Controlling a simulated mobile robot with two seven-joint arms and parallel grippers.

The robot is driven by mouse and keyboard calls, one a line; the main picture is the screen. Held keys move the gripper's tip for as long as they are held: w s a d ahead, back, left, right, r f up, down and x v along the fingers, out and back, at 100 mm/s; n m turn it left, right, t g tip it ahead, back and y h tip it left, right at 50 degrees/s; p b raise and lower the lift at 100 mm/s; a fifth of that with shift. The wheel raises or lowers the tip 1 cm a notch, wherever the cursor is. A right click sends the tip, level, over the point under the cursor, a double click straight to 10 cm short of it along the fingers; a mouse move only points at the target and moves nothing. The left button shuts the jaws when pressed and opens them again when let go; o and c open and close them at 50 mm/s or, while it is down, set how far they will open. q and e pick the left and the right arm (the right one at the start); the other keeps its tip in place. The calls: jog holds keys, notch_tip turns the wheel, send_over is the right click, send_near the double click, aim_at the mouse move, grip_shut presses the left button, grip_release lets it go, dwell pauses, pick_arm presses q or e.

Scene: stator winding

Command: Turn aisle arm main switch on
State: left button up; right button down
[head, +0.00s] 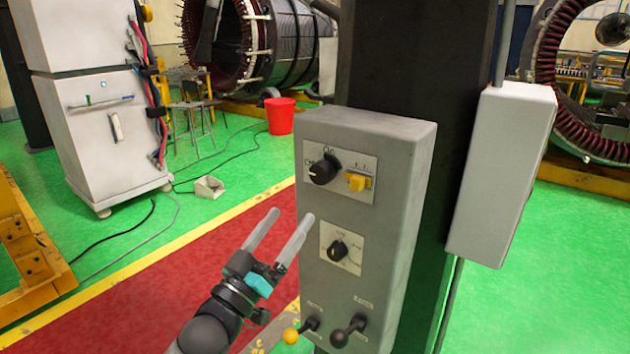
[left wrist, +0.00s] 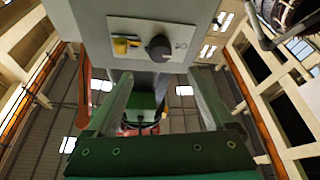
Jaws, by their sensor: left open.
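A grey control box (head: 365,215) is fixed to a dark column. Its upper plate carries a black rotary knob (head: 323,170) with small lettering around it, and a yellow switch (head: 358,182) to its right. In the left wrist view the picture is turned over: the black knob (left wrist: 159,48) is right of the yellow switch (left wrist: 124,46). My left gripper (head: 291,215) is open and empty, left of the box and below the upper plate. Its two fingers (left wrist: 159,76) show apart in the left wrist view, clear of the knob. My right gripper is not in view.
A plain grey box (head: 503,172) is on the column's right. The red floor strip (head: 180,290) on the left is clear.

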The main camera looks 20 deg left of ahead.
aim_at(318, 178)
pick_arm(q)
jog(key=x, duration=1)
jog(key=shift+w+r, duration=0.1)
jog(key=shift+w, duration=0.2)
jog(key=c, duration=1.4)
